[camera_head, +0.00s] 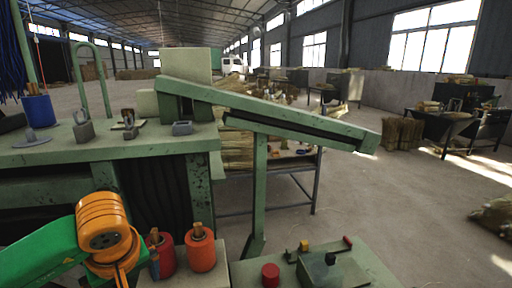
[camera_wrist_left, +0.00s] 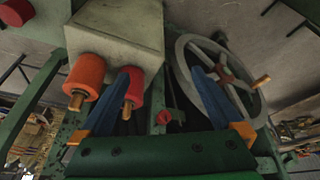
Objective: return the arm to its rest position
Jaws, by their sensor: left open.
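My left arm (camera_head: 45,250) comes in from the lower left of the head view, green with an orange joint (camera_head: 105,235). A bit of blue beside the red roller there may be a finger; the rest of the gripper is hidden. An orange roller (camera_wrist_left: 87,72) and a red roller (camera_wrist_left: 134,85) with wooden ends stick out of a pale box near the left finger. My right gripper is not in view.
The green machine bench (camera_head: 120,150) stands just ahead, with a blue pot (camera_head: 39,110) and metal fittings on top. A sloping green beam (camera_head: 270,110) reaches right. A spoked handwheel (camera_wrist_left: 225,75) is behind the right finger. The floor (camera_head: 420,220) at right is mostly clear.

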